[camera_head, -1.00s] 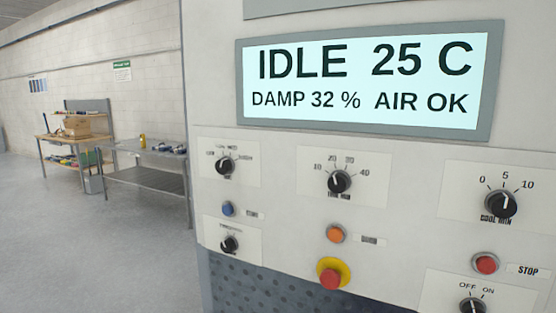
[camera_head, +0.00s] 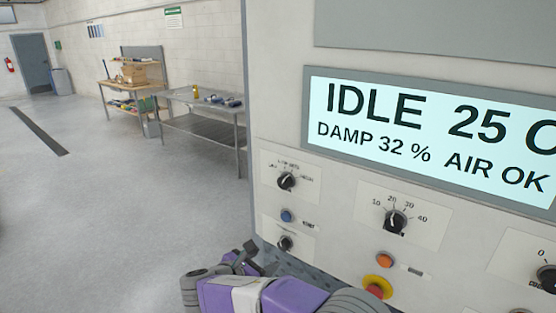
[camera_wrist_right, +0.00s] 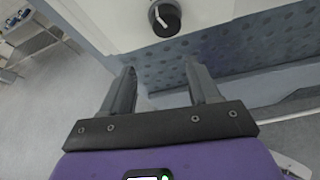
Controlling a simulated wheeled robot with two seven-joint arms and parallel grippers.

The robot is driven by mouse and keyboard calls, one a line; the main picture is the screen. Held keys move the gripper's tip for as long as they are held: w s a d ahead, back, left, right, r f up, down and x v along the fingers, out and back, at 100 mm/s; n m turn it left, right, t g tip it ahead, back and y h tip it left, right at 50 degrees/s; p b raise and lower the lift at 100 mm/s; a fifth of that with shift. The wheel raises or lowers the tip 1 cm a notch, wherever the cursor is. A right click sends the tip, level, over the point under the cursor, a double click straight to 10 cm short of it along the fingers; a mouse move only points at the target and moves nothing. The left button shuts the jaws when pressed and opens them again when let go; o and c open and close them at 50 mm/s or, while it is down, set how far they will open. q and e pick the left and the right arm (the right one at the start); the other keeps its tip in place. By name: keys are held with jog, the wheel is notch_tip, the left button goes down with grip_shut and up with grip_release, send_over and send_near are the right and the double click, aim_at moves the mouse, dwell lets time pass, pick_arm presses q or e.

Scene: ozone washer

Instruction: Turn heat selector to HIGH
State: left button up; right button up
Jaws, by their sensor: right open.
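The control panel's upper-left black knob (camera_head: 286,181) has a small blurred arc of labels above it that seems to run from low to high. Its white pointer is too small to read surely. A second black knob (camera_head: 285,243) sits below it. My right gripper (camera_head: 252,257) is at the lower edge of the head view, below and left of the knobs and apart from them. In the right wrist view, the gripper (camera_wrist_right: 164,85) is open and empty, with a black knob (camera_wrist_right: 165,17) ahead, above its fingertips; it is probably the lower-left one. My left gripper is not in view.
A blue button (camera_head: 287,216) sits between the two left knobs. A dial marked 10 to 40 (camera_head: 396,221), an orange button (camera_head: 385,260) and a red-yellow stop button (camera_head: 377,287) are to the right. The display (camera_head: 430,140) reads IDLE. Open floor lies left.

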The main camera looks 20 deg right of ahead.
aim_at(282, 184)
notch_tip(282, 184, up, 20)
jog(key=s+m+t+h+p, duration=0.1)
jog(key=s+t+h+p, duration=0.1)
jog(key=s+h, duration=0.15)
jog(key=shift+h, duration=0.45)
jog(key=x, duration=0.4)
jog(key=w+p+x, duration=0.1)
jog(key=x, duration=0.2)
jog(key=shift+w+a+r, duration=0.1)
jog(key=shift+a+r, duration=0.15)
jog(key=shift+a, duration=0.05)
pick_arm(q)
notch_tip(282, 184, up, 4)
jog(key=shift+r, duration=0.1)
pick_arm(e)
jog(key=shift+c, duration=0.2)
jog(key=c, duration=1)
